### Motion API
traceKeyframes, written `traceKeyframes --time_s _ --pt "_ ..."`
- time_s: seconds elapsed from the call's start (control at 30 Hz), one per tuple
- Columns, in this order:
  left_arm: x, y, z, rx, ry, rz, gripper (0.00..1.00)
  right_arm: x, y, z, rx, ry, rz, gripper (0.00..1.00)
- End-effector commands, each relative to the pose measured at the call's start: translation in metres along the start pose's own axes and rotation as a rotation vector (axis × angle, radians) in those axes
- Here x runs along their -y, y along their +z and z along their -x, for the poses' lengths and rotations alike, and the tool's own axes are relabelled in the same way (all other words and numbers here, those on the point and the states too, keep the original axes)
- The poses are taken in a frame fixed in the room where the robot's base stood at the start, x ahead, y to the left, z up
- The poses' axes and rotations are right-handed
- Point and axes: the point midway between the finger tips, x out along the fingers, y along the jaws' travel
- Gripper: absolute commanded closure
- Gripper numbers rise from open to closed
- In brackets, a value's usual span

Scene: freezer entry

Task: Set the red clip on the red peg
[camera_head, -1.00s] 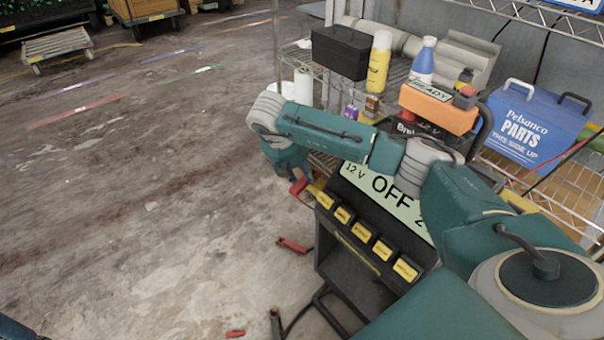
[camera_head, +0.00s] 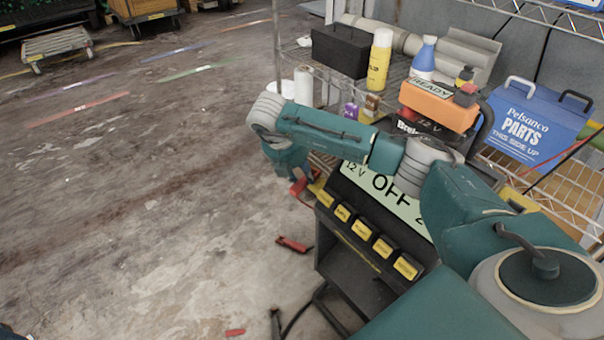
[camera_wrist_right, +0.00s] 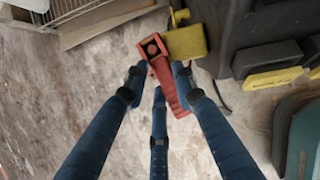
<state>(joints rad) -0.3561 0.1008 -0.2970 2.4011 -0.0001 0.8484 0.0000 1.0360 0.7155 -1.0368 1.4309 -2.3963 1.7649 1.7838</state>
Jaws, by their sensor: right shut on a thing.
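The red clip (camera_wrist_right: 170,88) is in the right wrist view, between the dark blue fingers of my right gripper (camera_wrist_right: 160,76), which is shut on it. Its squarer end, with a dark round hole, points up the picture, beside a yellow block (camera_wrist_right: 186,42). In the head view the clip (camera_head: 300,186) shows just below my right wrist, at the left edge of the black charger cart (camera_head: 350,262). My forearm and wrist hide most of the gripper there. I cannot clearly make out the red peg. My left gripper is not in view.
A red piece (camera_head: 293,244) is left of the cart and another (camera_head: 235,332) lies near the bottom edge. The cart has several yellow-labelled blocks along its front and an OFF sign (camera_head: 385,190). A wire shelf (camera_head: 565,185) stands behind.

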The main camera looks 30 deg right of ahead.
Motion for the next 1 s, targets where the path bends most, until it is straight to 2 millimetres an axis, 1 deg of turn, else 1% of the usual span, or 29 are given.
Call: traceKeyframes --time_s 0.07,0.1,0.2,0.47,0.57,0.67,1.0 --pt "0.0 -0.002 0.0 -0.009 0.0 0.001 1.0 0.0 0.0 -0.001 0.0 0.0 0.0 1.0" --pt "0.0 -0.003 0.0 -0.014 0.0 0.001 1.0 0.0 0.0 -0.001 0.0 0.0 0.0 0.7" --pt "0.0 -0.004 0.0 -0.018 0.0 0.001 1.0 0.0 0.0 0.0 0.0 0.0 0.0 0.52" --pt "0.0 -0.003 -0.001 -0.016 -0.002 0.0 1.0 0.0 0.0 -0.001 0.0 0.0 0.0 0.52" --pt "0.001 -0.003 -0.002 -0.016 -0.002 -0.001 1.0 -0.001 0.0 0.004 0.0 0.001 0.0 0.52" --pt "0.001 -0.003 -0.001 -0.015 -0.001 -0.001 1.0 -0.001 0.0 0.016 0.0 0.003 0.0 0.52" --pt "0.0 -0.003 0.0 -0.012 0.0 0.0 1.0 -0.001 0.0 0.087 0.0 0.004 0.0 0.52"
